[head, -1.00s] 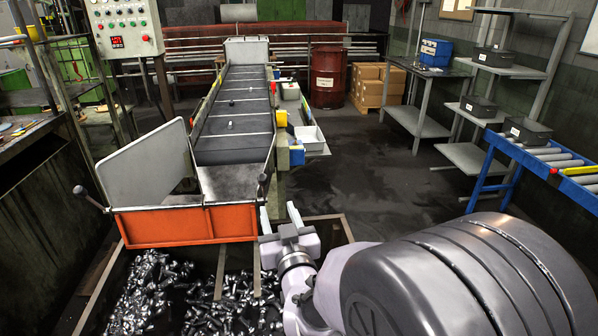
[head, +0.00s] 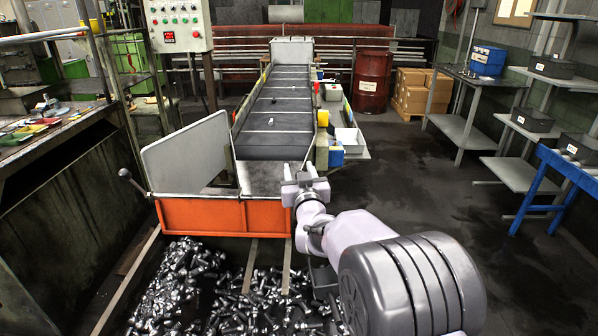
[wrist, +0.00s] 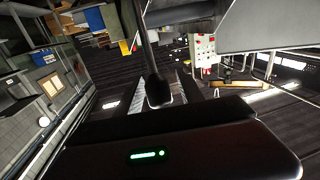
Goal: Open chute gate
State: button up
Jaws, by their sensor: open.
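The orange chute gate (head: 222,215) closes the front end of the chute, standing roughly upright below the chute floor. A lever with a dark knob (head: 126,174) sticks out at its left end. The gate's right end is hidden behind my gripper (head: 304,172), which is open at the chute's front right corner. In the wrist view a dark rod ending in a rounded knob (wrist: 157,90) hangs close in front of my gripper's dark palm. No contact is clear.
A bin of loose metal bolts (head: 175,285) lies below the gate. A pale side panel (head: 187,153) stands on the chute's left. The belt (head: 276,125) runs back behind it. A control box (head: 180,25) stands back left. The floor (head: 415,180) to the right is clear.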

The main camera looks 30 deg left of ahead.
grip_shut()
dwell(1.3)
